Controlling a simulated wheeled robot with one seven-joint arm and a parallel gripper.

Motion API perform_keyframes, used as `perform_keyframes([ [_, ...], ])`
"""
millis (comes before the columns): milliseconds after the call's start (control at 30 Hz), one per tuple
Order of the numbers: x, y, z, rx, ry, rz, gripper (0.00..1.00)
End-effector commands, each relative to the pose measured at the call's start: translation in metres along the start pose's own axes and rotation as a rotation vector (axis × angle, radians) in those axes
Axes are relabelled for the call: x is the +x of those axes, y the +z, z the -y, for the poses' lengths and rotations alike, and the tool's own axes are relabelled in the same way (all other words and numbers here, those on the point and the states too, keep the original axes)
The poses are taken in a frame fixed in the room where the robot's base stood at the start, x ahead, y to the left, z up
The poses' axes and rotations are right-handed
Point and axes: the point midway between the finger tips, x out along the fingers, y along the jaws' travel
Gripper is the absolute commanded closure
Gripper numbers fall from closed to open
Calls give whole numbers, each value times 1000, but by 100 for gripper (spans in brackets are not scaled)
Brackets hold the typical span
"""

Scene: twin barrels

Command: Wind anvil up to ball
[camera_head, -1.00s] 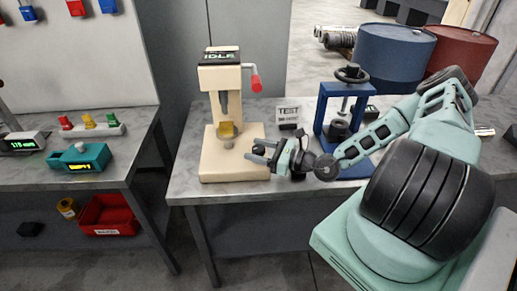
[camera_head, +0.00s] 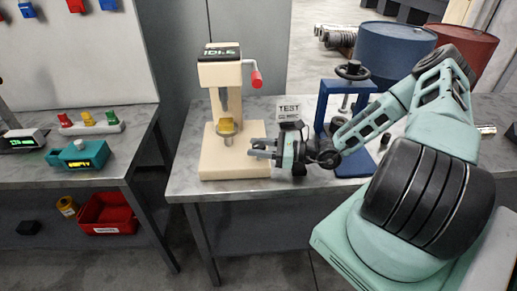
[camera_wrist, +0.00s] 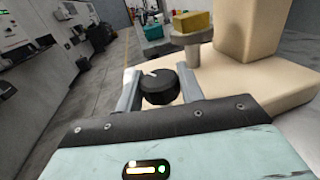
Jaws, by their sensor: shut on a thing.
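The beige tester (camera_head: 236,163) stands on the grey bench, with a dark display reading IDLE and a grey spindle (camera_head: 223,100) pointing down from its head. Any ball at the spindle's tip is too small to make out. Below it the grey anvil (camera_head: 228,139) carries a yellow block (camera_head: 226,126); a gap separates block and spindle. The anvil (camera_wrist: 188,40) and block (camera_wrist: 193,21) also show in the wrist view. My gripper (camera_head: 256,148) is at the tester's right side. In the wrist view my gripper (camera_wrist: 160,92) is shut on a black knob (camera_wrist: 160,86) with a white mark.
A red-handled crank (camera_head: 256,79) sticks out from the tester's head above my gripper. A TEST sign (camera_head: 289,108) and a blue press (camera_head: 352,168) stand to the right, close to my arm.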

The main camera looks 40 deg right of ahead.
Motion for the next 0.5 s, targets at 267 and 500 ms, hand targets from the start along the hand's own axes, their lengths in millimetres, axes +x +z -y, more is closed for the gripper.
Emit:
perform_keyframes([
  [267,0,-2,1,-8,225,-4,85],
  [500,0,-1,1,-4,375,-2,85],
])
